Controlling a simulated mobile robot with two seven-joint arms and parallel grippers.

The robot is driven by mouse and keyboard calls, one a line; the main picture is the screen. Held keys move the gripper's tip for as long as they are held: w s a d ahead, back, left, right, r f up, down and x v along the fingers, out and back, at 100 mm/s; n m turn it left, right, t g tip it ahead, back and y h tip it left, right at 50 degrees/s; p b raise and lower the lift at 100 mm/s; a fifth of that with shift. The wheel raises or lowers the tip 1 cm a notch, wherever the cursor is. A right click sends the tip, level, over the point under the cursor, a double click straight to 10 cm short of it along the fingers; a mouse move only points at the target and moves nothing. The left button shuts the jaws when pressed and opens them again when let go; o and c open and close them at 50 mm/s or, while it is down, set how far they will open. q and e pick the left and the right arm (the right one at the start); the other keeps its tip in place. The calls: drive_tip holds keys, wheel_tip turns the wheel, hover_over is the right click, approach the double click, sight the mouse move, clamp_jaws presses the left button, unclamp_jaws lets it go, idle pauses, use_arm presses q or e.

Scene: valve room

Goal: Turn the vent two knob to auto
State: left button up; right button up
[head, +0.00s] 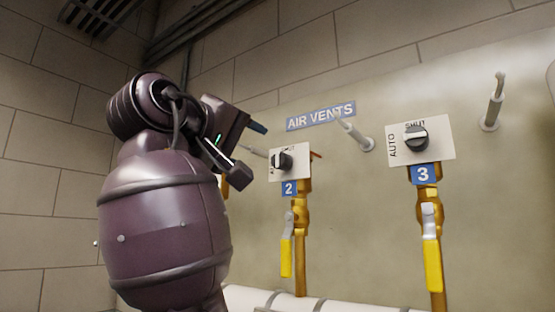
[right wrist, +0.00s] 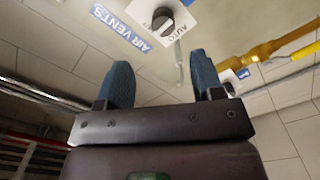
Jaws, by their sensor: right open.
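The vent two knob (head: 284,161) is a dark round knob on a white plate (head: 301,171) with a blue "2" label (head: 289,188) below. AUTO is at the plate's left and SHUT at its top. The same knob appears to be the one at the top of the right wrist view (right wrist: 163,20). I cannot tell its exact pointer direction. My right gripper (head: 250,151) is open and empty, just left of the plate in the head view, apart from the knob. Its two blue fingers (right wrist: 163,82) stand wide apart in the wrist view. My left gripper is not in view.
A vent three plate (head: 441,150) with its knob (head: 416,138) is at the right. Metal pegs stick out of the wall, one (head: 355,134) between the plates. Yellow-handled valves (head: 287,257) and a white pipe (head: 330,304) lie below. Another plate partly hides behind a finger in the wrist view.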

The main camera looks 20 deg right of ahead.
sight(278, 160)
drive_tip(key=p+x, duration=0.2)
drive_tip(key=x, duration=0.8)
drive_tip(key=shift+w+d+f, duration=0.1)
drive_tip(key=shift+w+d, duration=0.05)
drive_tip(key=shift+w, duration=0.25)
drive_tip(key=c, duration=0.9)
